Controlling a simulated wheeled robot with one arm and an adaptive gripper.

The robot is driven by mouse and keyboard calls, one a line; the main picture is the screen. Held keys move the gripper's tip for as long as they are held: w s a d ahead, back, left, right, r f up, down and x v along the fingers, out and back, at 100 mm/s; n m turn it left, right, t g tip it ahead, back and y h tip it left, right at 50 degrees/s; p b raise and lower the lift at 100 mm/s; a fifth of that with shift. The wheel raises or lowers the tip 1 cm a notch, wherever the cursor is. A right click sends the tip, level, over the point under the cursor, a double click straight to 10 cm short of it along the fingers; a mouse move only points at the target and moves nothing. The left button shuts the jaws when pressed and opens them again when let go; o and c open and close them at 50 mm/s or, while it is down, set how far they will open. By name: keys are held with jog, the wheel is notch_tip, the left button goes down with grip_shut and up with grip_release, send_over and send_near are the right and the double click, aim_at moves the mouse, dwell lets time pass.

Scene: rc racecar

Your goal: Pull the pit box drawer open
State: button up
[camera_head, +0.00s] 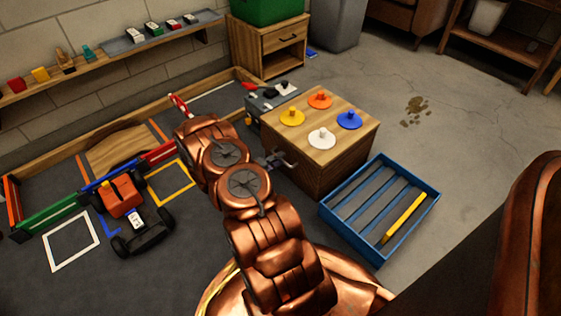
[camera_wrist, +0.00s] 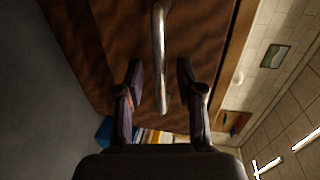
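The pit box (camera_head: 318,160) is a wooden cabinet with several coloured knobbed discs on top. Its drawer handle (camera_head: 288,160) is on the side facing my arm. In the wrist view the handle (camera_wrist: 160,45) is a silver bar across the brown wooden drawer front (camera_wrist: 110,30). My gripper (camera_wrist: 160,75) is open, with one dark finger on each side of the handle's lower part and a visible gap to both. I cannot tell how deep the handle lies between the fingers. In the head view my gripper (camera_head: 270,161) is small, dark and partly hidden by my arm. The drawer looks closed.
A blue slatted crate (camera_head: 337,223) with a yellow bar stands right of the pit box. An orange and black RC car (camera_head: 128,208) is on the dark mat at left. A grey toolbox (camera_head: 257,101) is behind the pit box. Open concrete floor (camera_head: 440,150) lies at right.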

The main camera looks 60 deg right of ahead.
jog(key=shift+s+d+f, duration=0.1)
jog(key=shift+s+d, duration=0.05)
jog(key=shift+d, duration=0.5)
jog(key=shift+c, duration=0.4)
grip_shut()
